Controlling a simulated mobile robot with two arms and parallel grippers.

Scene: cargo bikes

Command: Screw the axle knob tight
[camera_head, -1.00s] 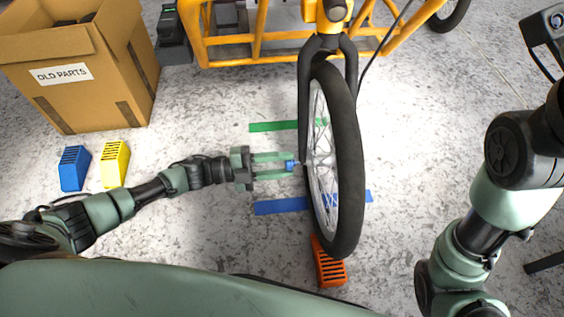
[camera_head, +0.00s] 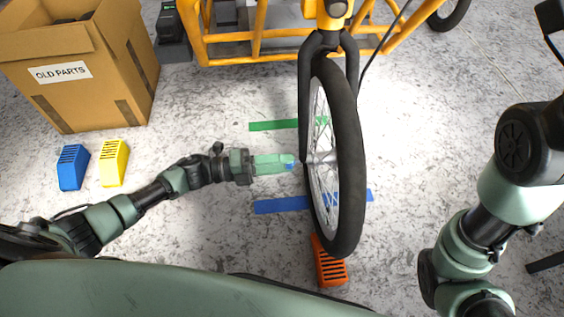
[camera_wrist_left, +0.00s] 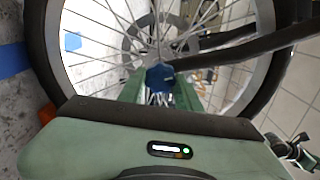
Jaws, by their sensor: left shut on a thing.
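The axle knob is blue and sits at the hub of the front wheel (camera_head: 347,150). In the left wrist view the knob (camera_wrist_left: 160,77) shows between the two green fingers, in front of the spokes. My left gripper (camera_head: 291,162) is shut on the knob, to the left of the wheel, and its fingers hide most of it in the head view. The wheel stands upright in the black fork (camera_head: 306,75). Whether the knob is tight cannot be seen. My right arm shows at the right, but its gripper is out of view.
An orange wedge (camera_head: 330,268) touches the tyre's near end. Blue (camera_head: 72,168) and yellow (camera_head: 114,164) wedges lie at the left, near the OLD PARTS box (camera_head: 95,85). Green (camera_head: 275,125) and blue (camera_head: 280,205) tape marks the floor. The yellow bike frame (camera_head: 270,45) is behind.

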